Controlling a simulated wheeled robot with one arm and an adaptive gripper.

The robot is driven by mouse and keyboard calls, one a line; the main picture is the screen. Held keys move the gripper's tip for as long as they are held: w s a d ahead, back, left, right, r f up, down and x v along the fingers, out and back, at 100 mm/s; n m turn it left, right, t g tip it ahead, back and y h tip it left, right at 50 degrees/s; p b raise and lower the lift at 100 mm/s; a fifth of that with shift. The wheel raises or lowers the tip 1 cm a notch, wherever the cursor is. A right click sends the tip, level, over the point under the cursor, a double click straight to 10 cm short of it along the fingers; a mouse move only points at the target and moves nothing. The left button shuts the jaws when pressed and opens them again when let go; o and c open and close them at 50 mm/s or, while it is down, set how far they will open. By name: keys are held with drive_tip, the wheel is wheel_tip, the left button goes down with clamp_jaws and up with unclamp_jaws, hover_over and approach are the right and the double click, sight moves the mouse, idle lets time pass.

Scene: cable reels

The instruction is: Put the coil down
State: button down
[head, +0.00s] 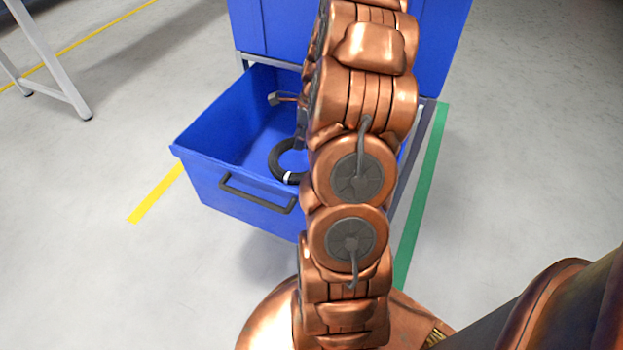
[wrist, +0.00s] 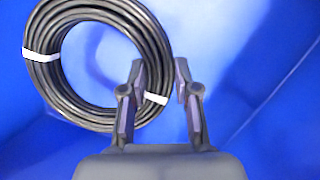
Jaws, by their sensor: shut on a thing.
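A black cable coil (wrist: 52,85) with white bands shows at the left in the wrist view. My gripper (wrist: 162,80) is shut on the right side of its ring, near one white band. One finger is inside the ring's hole and the other is outside the ring. In the head view the coil (head: 279,166) is partly hidden by my arm and shows within the open blue drawer (head: 215,180). Blue surfaces lie behind the coil in the wrist view. I cannot tell whether the coil touches the drawer's floor. My fingertips are hidden in the head view.
The drawer has a dark handle (head: 257,195) at its front and belongs to a blue cabinet (head: 262,30). Yellow (head: 155,195) and green (head: 424,190) lines mark the grey floor. A white-legged frame (head: 52,65) stands at the upper left. The floor left of the drawer is clear.

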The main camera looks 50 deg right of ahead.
drive_tip(key=shift+s+d+f+m+b, duration=0.3)
drive_tip(key=shift+f+m, duration=0.1)
drive_tip(key=shift+f, duration=0.55)
wheel_tip(320, 180, down, 9)
drive_tip(key=b, duration=0.3)
drive_tip(key=shift+f, duration=0.2)
drive_tip(key=c, duration=0.8)
unclamp_jaws()
drive_tip(key=shift+c, duration=0.2)
